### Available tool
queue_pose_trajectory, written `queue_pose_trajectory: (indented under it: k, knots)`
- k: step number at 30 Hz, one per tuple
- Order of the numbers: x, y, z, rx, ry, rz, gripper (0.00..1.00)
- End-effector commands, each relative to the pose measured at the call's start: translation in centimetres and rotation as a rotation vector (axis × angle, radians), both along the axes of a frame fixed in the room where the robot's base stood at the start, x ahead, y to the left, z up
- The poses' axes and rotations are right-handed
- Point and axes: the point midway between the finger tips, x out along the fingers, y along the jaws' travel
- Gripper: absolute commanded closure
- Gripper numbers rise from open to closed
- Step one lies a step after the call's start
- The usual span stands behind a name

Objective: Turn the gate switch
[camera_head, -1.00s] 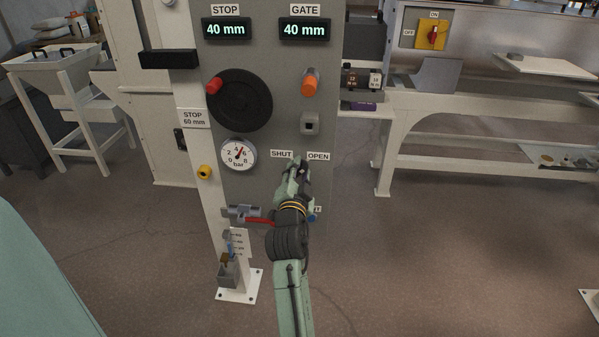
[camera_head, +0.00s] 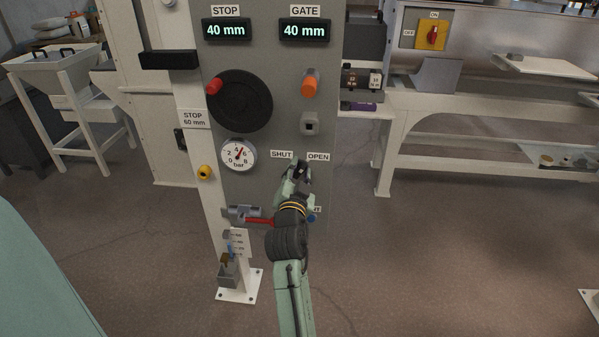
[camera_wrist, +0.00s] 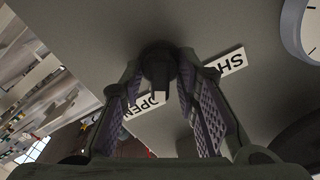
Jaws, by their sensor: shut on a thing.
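The gate switch (camera_wrist: 160,68) is a black rotary knob with a narrow grip bar, on the grey panel (camera_head: 262,185) between the SHUT label (camera_head: 282,154) and the OPEN label (camera_head: 318,157). The wrist view shows the knob at the fingertips, with the SHUT label (camera_wrist: 225,65) and OPEN label (camera_wrist: 150,109) partly hidden by the fingers. My gripper (camera_wrist: 163,85) is shut on the switch, one finger on each side of its bar. In the head view, my gripper (camera_head: 302,176) largely hides the switch.
The STOP display (camera_head: 226,29) and GATE display (camera_head: 304,29) both read 40 mm. A black handwheel (camera_head: 240,102), a pressure gauge (camera_head: 239,155) and an orange-tipped knob (camera_head: 309,84) are above my gripper. A red-handled valve (camera_head: 245,216) is close at its left.

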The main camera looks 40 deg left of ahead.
Motion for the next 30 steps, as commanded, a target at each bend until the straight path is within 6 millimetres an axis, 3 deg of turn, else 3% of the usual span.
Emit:
queue_pose_trajectory:
  k: [30]
  knots:
    - [-0.19,0.27,0.06,-0.821,-0.499,0.002,0.99]
